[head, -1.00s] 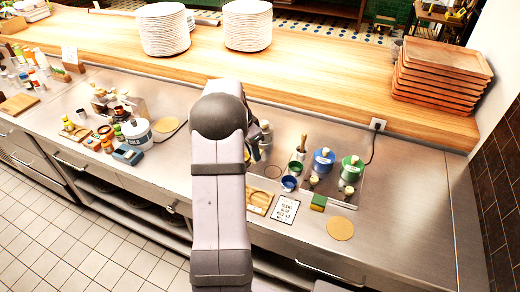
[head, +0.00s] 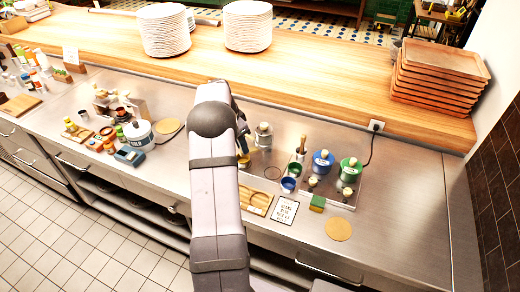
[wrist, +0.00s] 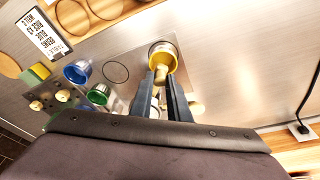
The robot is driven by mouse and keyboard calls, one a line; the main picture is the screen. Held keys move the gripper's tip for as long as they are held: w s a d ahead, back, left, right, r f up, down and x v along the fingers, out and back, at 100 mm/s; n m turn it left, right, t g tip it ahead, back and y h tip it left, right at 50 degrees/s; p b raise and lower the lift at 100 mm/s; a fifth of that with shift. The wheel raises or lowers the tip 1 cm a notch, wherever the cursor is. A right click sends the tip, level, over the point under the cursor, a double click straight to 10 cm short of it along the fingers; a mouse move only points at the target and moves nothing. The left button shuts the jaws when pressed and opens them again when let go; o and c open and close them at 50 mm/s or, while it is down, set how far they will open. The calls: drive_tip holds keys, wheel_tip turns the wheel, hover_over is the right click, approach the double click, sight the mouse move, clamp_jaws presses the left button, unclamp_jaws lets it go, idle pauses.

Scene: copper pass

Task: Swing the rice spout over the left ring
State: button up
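A yellow cup (wrist: 163,51) stands on the steel counter in the wrist view. A pale knob (wrist: 161,74) shows at its near rim, between the fingertips of my gripper (wrist: 162,78), which look shut on it. In the head view the yellow cup (head: 244,162) shows beside my arm, and my gripper (head: 242,140) is mostly hidden. One thin dark ring (head: 272,172) lies bare to the cup's right; it also shows in the wrist view (wrist: 116,71). Any ring under the cup is hidden. A pale-topped canister (head: 263,132) stands behind. I cannot make out the rice spout clearly.
A blue cup (head: 288,184) and a green cup (head: 294,169) stand right of the ring. Blue (head: 323,160) and green (head: 350,170) canisters stand further right, near pale knobs (head: 313,181). A printed card (head: 285,210) and wooden tray (head: 256,201) lie in front.

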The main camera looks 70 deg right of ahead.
drive_tip(key=o, duration=0.3)
drive_tip(key=shift+o, duration=0.2)
drive_tip(key=shift+s+d+p+v, duration=0.1)
drive_tip(key=shift+d+p+v, duration=0.1)
drive_tip(key=shift+p+v, duration=0.6)
drive_tip(key=shift+s+d+p+v, duration=0.2)
drive_tip(key=shift+p+v, duration=0.3)
drive_tip(key=shift+v, duration=0.65)
drive_tip(key=shift+s+d+p+v, duration=0.1)
drive_tip(key=shift+d+p+v, duration=0.1)
drive_tip(key=shift+p+v, duration=0.6)
drive_tip(key=shift+r, duration=0.35)
